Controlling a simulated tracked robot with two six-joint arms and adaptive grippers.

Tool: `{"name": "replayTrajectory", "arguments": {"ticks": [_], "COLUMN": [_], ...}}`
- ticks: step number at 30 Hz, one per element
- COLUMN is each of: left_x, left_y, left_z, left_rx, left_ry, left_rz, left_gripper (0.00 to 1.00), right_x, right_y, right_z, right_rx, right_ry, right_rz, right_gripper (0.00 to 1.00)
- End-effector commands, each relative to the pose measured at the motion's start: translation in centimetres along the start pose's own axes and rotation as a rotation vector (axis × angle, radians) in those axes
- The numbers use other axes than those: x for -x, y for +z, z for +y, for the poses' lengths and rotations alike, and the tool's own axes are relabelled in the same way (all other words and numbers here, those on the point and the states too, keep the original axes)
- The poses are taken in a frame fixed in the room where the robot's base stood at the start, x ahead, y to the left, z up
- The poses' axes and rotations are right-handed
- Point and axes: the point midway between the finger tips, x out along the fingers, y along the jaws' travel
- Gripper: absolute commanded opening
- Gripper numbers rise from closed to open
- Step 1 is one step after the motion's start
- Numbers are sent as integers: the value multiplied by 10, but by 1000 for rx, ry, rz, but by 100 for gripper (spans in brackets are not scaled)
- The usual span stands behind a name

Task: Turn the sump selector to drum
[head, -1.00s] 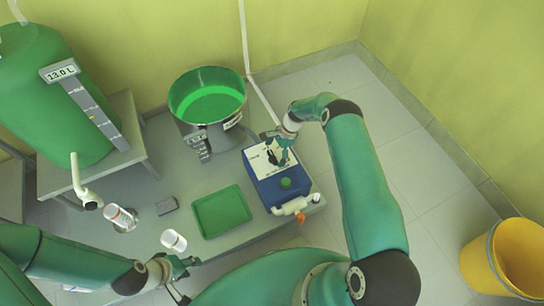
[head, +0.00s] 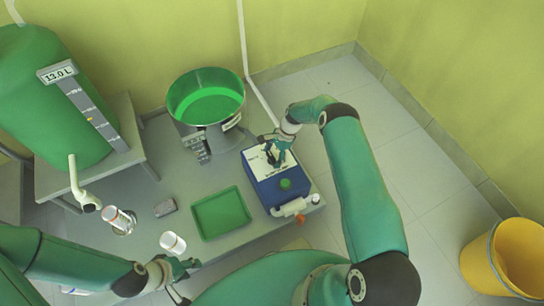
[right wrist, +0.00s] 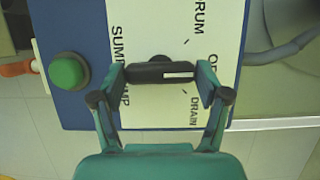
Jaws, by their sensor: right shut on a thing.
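The blue selector box (head: 270,192) stands at the right end of the bench with a white label plate and a green button (head: 285,184). In the right wrist view, the plate reads SUMP PUMP, DRUM, OFF and DRAIN. The black selector knob (right wrist: 150,73) lies crosswise there, its white mark pointing right, toward OFF. My right gripper (right wrist: 160,82) is shut on the knob, one finger at each end; it also shows over the box in the head view (head: 277,152). My left gripper (head: 185,280) is open and empty near the bench's front edge.
A green tray (head: 221,212) lies left of the box, with a steel vessel of green liquid (head: 207,97) behind. White-capped containers (head: 172,243) and a grey block (head: 165,207) are further left. A green tank (head: 50,95) stands at far left, a yellow bin (head: 515,260) at right.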

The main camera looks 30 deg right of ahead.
Motion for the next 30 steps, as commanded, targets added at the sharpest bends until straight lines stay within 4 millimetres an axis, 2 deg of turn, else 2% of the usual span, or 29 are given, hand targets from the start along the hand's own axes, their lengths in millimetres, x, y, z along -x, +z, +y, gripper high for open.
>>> {"name": "replayTrajectory", "arguments": {"ticks": [8, 21, 30], "left_x": [-30, -99, -126], "left_y": [0, 0, -1], "left_z": [-11, -36, -46], "left_rx": [0, 0, 0], "left_ry": [0, 0, 0], "left_rz": [0, 0, 0], "left_gripper": [40, 40, 40], "right_x": [-5, -5, -2], "right_y": [-4, -6, -4], "right_z": [-2, -5, -6], "right_rx": [96, 421, 619], "right_ry": [38, 167, 248], "right_rz": [0, 4, 6], "right_gripper": [40, 40, 40]}}
